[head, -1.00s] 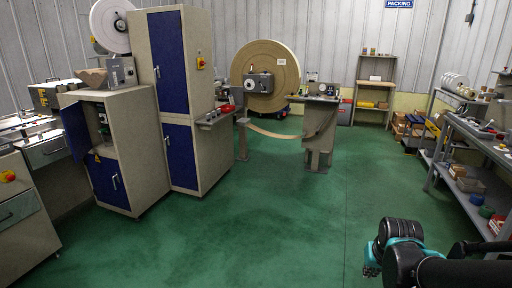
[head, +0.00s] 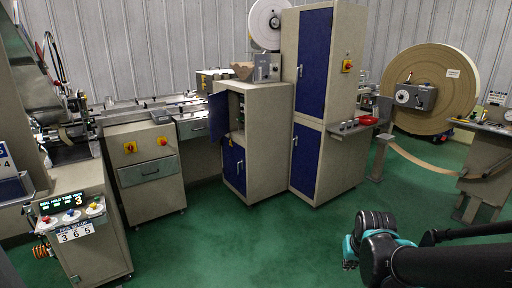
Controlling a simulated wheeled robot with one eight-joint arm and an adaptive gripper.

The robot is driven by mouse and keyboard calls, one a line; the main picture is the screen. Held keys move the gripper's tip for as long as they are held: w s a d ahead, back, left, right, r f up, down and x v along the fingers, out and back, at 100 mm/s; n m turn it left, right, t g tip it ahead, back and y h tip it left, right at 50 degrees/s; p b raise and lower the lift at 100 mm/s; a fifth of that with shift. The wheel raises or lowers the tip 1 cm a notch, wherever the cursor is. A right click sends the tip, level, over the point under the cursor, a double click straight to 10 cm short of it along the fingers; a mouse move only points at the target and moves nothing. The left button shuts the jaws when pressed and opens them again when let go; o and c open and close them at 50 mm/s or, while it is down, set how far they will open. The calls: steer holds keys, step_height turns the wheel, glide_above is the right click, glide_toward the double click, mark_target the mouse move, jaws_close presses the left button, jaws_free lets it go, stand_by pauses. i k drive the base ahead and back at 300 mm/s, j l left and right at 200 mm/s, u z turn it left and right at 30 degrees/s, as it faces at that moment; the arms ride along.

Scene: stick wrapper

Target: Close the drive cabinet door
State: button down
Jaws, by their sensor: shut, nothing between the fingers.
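A low beige cabinet (head: 265,125) stands left of centre in the head view, and it appears to be the drive cabinet. Its small blue upper door (head: 219,115) is hinged on the left and stands open, swung out toward me. Parts show dimly inside the upper opening (head: 237,112). The cabinet's lower blue door (head: 233,167), with a pale handle, is shut. My arm reaches in at the bottom right, well apart from the cabinet. I cannot make out my gripper's fingers.
A tall cabinet (head: 343,100) with shut blue doors adjoins on the right. A drawer unit (head: 145,200) and a control console (head: 95,250) stand to the left. A large roll (head: 430,85) stands at the back right. The green floor (head: 240,245) in front is clear.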

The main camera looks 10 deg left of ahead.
mark_target(219, 108)
steer(key=i+j+u, duration=0.15)
steer(key=i+u, duration=0.25)
steer(key=i+j+u, duration=0.1)
steer(key=u, duration=0.3)
steer(key=i+l+u, duration=0.1)
steer(key=i+u, duration=0.3)
steer(key=i+j+z, duration=0.15)
steer(key=i, duration=0.35)
steer(key=i+j+z, duration=0.15)
steer(key=i, duration=0.3)
steer(key=i+j+z, duration=0.15)
steer(key=i, duration=0.35)
